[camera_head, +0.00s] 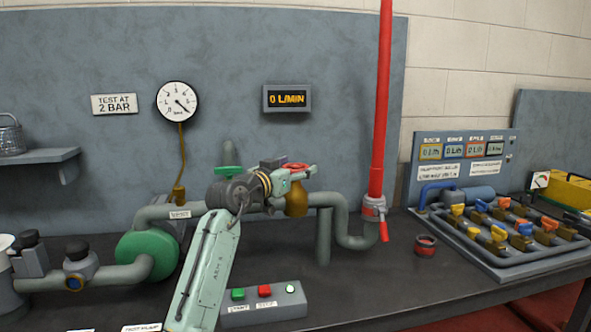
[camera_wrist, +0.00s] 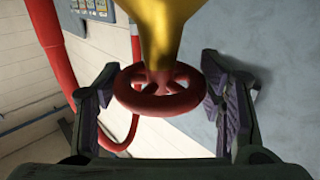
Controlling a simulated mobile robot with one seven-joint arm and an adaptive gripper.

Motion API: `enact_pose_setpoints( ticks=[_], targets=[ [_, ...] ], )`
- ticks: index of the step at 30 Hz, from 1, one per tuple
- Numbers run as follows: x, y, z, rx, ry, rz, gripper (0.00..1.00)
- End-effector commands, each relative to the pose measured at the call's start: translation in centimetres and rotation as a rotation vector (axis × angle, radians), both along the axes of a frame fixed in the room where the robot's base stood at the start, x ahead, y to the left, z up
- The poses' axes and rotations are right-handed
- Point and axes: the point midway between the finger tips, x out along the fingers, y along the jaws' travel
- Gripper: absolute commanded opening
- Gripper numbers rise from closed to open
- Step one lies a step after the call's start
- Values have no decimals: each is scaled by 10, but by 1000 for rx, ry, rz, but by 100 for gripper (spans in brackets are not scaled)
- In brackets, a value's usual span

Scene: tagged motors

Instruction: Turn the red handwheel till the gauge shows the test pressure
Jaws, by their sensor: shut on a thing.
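The red handwheel (camera_wrist: 157,92) sits on a yellow-brass valve body (camera_wrist: 156,30) in the wrist view. In the head view the handwheel (camera_head: 295,166) shows as a thin red strip above the brass valve (camera_head: 296,200), partly hidden by my gripper (camera_head: 300,172). The round white gauge (camera_head: 177,101) hangs on the panel, its needle pointing to the lower right; its small numbers are hard to read. A sign (camera_head: 115,103) reads "TEST AT 2 BAR".
A display (camera_head: 287,98) reads 0 L/MIN. A red riser pipe (camera_head: 380,110) with a red lever stands right of the valve. A button box (camera_head: 264,301) is at the front. A rack of small valves (camera_head: 510,233) fills the right. A green pump (camera_head: 147,255) is at left.

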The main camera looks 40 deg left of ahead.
Motion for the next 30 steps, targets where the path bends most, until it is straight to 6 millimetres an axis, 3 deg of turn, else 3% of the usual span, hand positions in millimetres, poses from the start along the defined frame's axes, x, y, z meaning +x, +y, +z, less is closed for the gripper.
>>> enact_pose_setpoints(
  ticks=[14,30],
  targets=[
    [1,-3,-1,-2,-3,175,35],
    [3,-4,-1,-5,0,640,35]
  ],
)
